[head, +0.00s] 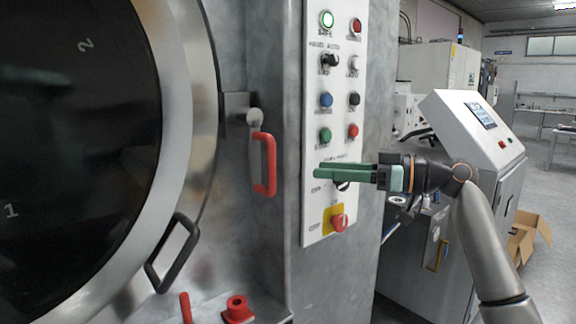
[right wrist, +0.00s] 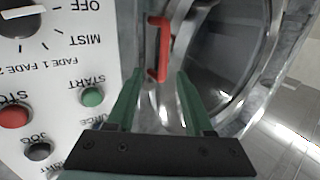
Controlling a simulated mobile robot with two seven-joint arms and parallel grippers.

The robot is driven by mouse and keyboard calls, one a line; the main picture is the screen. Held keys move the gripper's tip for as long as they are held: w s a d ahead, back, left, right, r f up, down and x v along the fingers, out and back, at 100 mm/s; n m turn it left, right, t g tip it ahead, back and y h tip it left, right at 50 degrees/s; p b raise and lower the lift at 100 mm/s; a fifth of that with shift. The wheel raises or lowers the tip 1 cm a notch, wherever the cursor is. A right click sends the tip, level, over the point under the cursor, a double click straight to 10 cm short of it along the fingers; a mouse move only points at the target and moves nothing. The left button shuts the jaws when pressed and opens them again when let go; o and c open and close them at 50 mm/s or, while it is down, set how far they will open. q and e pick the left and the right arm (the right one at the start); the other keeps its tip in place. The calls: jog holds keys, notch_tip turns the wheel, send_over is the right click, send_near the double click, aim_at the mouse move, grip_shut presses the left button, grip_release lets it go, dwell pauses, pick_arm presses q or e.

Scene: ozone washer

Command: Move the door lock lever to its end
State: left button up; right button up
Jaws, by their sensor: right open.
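The door lock lever is a red C-shaped handle (head: 265,165) hanging on a grey pivot beside the round door's metal rim in the head view. It also shows as a red bar (right wrist: 163,50) at the top centre of the right wrist view. My right gripper (head: 316,169) has green fingers pointing left, in front of the control panel and to the right of the lever. In the right wrist view its fingers (right wrist: 158,80) are apart with nothing between them, and the lever lies beyond their tips. My left gripper is out of view.
The control panel (head: 312,218) carries several buttons and a red emergency stop (head: 338,222) below my gripper. The large round door (head: 185,130) has a black handle (head: 172,255). Red fittings (head: 237,310) stand below the lever. A console cabinet (head: 470,130) is at right.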

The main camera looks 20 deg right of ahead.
jog(key=r, duration=0.2)
pick_arm(q)
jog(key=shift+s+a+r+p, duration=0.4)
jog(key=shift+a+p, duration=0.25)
jog(key=shift+p, duration=0.6)
pick_arm(e)
send_over(272, 186)
jog(key=shift+w+d+n, duration=0.15)
jog(key=shift+w+n, duration=0.15)
jog(key=shift+w, duration=0.15)
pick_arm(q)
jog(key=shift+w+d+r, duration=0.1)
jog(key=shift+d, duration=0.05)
pick_arm(e)
grip_shut()
